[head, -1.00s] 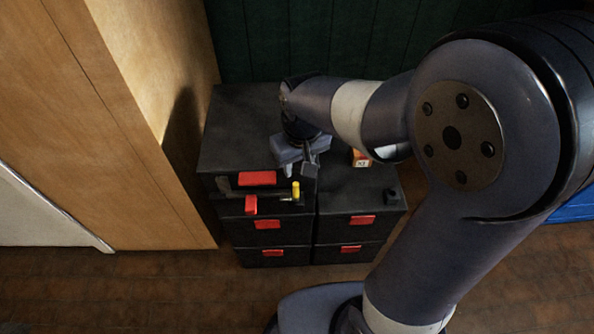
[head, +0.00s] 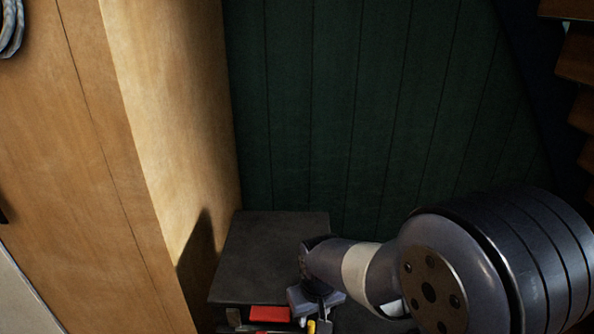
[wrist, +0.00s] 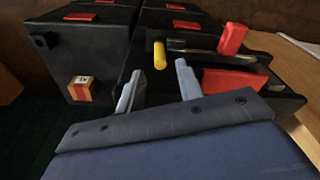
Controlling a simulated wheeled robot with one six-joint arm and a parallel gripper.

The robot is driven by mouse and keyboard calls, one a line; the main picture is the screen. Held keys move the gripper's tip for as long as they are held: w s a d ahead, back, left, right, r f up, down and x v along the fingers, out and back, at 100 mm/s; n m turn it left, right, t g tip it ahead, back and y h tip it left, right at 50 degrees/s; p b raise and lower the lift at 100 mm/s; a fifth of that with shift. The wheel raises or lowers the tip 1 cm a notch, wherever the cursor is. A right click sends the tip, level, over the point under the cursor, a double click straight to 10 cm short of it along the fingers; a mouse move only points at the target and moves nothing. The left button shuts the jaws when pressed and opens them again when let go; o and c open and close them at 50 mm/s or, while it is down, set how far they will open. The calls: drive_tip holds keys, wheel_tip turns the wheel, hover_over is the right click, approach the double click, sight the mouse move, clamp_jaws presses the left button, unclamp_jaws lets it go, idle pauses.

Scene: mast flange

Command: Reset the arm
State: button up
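My gripper (wrist: 158,84) is open in the wrist view, its two grey fingers apart with nothing between them. In the head view my gripper (head: 313,314) is low in the picture, at the front right of the black cabinet (head: 270,243). My arm reaches in from the right of the head view and hides part of the cabinets.
A wooden panel (head: 170,130) rises at left, and a dark green wall (head: 340,110) stands behind.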

sight(311, 323)
drive_tip(key=f, duration=0.3)
drive_tip(key=f+b, duration=0.1)
drive_tip(key=f, duration=0.1)
drive_tip(key=shift+w+a+f, duration=0.1)
drive_tip(key=shift+w+f, duration=0.15)
drive_tip(key=shift+f, duration=0.05)
drive_tip(key=shift+r, duration=0.25)
drive_tip(key=shift+r+p, duration=0.45)
drive_tip(key=shift+r, duration=0.9)
